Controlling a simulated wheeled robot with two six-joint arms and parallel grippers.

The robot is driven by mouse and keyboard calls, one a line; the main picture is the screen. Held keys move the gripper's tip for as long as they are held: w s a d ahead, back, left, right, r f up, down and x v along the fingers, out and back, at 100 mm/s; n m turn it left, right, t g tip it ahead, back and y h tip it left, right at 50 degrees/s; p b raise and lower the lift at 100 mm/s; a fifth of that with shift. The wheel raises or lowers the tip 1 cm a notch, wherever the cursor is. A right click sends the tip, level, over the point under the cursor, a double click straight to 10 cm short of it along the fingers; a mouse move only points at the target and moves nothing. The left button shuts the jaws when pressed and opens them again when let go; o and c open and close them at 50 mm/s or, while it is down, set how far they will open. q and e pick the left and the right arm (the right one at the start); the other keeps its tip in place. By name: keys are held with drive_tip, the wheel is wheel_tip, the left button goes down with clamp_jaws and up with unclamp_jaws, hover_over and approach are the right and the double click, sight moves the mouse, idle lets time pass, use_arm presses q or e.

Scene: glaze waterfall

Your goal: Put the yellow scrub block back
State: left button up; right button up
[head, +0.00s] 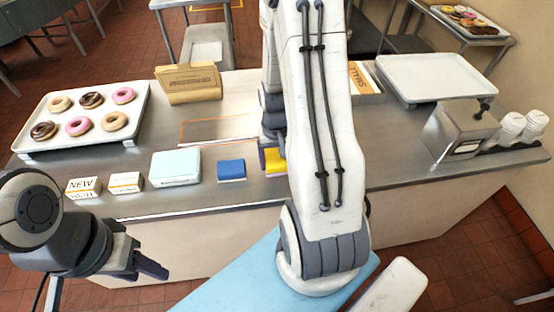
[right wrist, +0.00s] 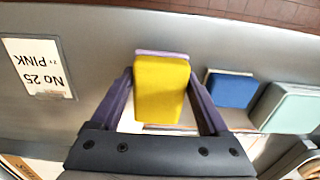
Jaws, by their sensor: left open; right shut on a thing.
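The yellow scrub block (head: 275,161) shows in the head view at the counter's near side, right of a blue block (head: 231,170) and partly hidden by my right arm. In the right wrist view the yellow block (right wrist: 162,85) sits between the two fingers of my right gripper (right wrist: 160,100), which is shut on it. A lilac strip shows along one edge of the block. I cannot tell whether it touches the counter. My left gripper (head: 146,257) is open and empty, in front of the counter at lower left.
A mint box (head: 175,167) and two small white boxes (head: 83,187) line the front edge. Behind are a donut tray (head: 140,100), a cardboard box (head: 188,83) and an orange-outlined area (head: 215,130). A white tray (head: 435,75) and metal dispenser (head: 460,130) stand right.

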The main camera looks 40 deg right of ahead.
sight(277, 156)
drive_tip(key=shift+w+d+f+p, duration=0.35)
drive_tip(key=shift+w+d+f, duration=0.6)
drive_tip(key=shift+w+d, duration=0.2)
wheel_tip(277, 156, down, 3)
drive_tip(key=shift+f+p, duration=0.15)
drive_tip(key=shift+p, duration=0.45)
drive_tip(key=shift+f, duration=0.4)
drive_tip(key=shift+f, duration=0.1)
drive_tip(key=o, duration=1.5)
drive_tip(key=shift+c, duration=0.2)
drive_tip(key=shift+r, duration=0.4)
wheel_tip(277, 156, up, 12)
drive_tip(key=b, duration=0.2)
drive_tip(key=shift+f+b, duration=0.25)
drive_tip(key=shift+b, duration=0.05)
